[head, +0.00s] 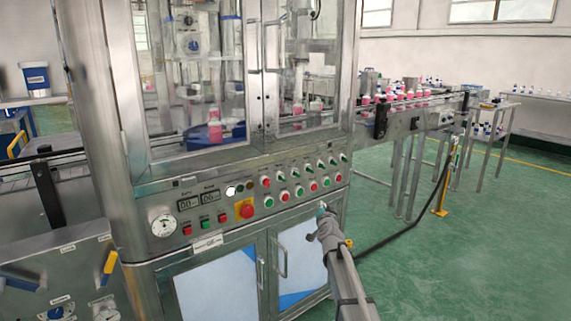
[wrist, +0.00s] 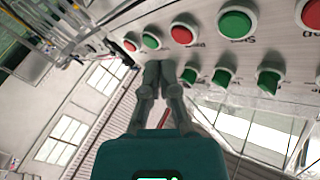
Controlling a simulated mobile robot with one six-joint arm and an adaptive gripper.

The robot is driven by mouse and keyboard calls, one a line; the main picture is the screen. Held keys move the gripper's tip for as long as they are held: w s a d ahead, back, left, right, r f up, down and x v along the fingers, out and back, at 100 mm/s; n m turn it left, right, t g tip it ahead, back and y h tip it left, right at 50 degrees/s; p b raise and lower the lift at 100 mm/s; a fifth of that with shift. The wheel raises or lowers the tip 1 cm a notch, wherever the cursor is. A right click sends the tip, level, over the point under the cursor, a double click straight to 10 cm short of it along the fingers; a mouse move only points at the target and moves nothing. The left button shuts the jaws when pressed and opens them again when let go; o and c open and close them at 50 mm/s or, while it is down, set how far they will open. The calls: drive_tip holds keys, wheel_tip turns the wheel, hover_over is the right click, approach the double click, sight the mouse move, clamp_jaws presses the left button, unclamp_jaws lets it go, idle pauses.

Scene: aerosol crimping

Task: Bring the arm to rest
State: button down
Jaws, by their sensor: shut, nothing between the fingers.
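My gripper (head: 322,212) is at the end of my raised arm in the head view, in front of the right part of the crimping machine's control panel (head: 225,225). In the wrist view my gripper (wrist: 166,68) has its two fingers together with nothing between them. The fingertips point at the panel near a row of red and green buttons, including a red button (wrist: 181,34) and a green button (wrist: 151,40). I cannot tell whether the fingertips touch the panel.
Glass doors with handles stand above the panel, and cabinet doors (head: 298,258) below. A red emergency button (head: 246,210) is on the panel. A conveyor (head: 425,108) with pink cans runs to the right. A black cable (head: 408,228) hangs there. The green floor (head: 480,260) at right is clear.

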drive_tip(key=s+a+f+n+g+y, duration=0.25)
drive_tip(key=s+f+g, duration=0.25)
drive_tip(key=s+f, duration=0.3)
drive_tip(key=s+a+f+n+g+y, duration=0.1)
drive_tip(key=s+f+n+g, duration=0.35)
drive_tip(key=s, duration=0.65)
drive_tip(key=s+d+f+g+h, duration=0.2)
drive_tip(key=s+d+f+g, duration=0.15)
drive_tip(key=s, duration=0.75)
drive_tip(key=s+d+f+g+h, duration=0.2)
drive_tip(key=s+g, duration=0.3)
drive_tip(key=s, duration=0.6)
wheel_tip(320, 180, up, 34)
drive_tip(key=p, duration=3.4)
drive_tip(key=shift+f+m+p, duration=0.15)
drive_tip(key=shift+m+p, duration=0.15)
drive_tip(key=shift+m, duration=0.1)
drive_tip(key=shift+d+f, duration=0.1)
